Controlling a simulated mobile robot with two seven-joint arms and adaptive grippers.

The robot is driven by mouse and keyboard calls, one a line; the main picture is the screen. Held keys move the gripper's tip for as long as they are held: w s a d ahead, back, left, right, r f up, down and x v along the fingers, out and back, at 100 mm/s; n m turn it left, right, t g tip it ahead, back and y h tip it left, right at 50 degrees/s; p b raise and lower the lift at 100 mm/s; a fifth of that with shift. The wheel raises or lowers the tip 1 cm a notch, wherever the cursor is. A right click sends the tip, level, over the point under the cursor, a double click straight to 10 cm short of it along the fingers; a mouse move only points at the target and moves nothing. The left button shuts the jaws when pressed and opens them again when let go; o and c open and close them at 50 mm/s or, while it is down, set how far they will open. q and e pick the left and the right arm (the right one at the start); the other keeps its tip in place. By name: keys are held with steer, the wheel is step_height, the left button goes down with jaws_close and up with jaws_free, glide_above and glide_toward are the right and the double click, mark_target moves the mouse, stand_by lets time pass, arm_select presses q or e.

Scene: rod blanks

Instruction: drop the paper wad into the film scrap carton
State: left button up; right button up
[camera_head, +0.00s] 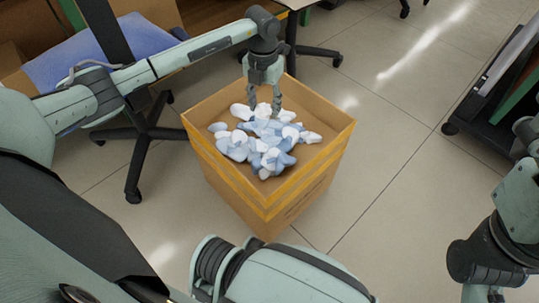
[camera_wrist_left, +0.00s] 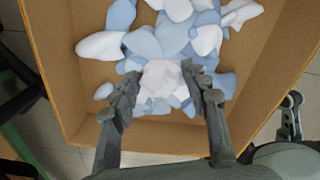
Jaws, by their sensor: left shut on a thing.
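The film scrap carton (camera_head: 325,150) is an open brown box with a yellow band, standing on the floor in the middle of the head view. Its wall also shows in the left wrist view (camera_wrist_left: 262,105). A heap of white and pale blue scraps (camera_head: 265,150) lies inside. My left gripper (camera_head: 263,107) points down inside the carton's outline, over the heap. It is shut on the paper wad (camera_wrist_left: 163,76), a crumpled white ball between the fingertips in the left wrist view. Whether the wad touches the scraps below cannot be told.
A chair with a blue seat (camera_head: 75,55) stands at the left, its dark legs near the carton. A dark wheeled cart (camera_head: 492,100) is at the right. The tiled floor (camera_head: 395,150) right of the carton is clear. My right arm is at the right edge.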

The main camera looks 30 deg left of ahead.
arm_select(q)
steer(key=o, duration=0.8)
steer(key=shift+o, duration=0.2)
step_height(320, 180, up, 12)
stand_by(0.3)
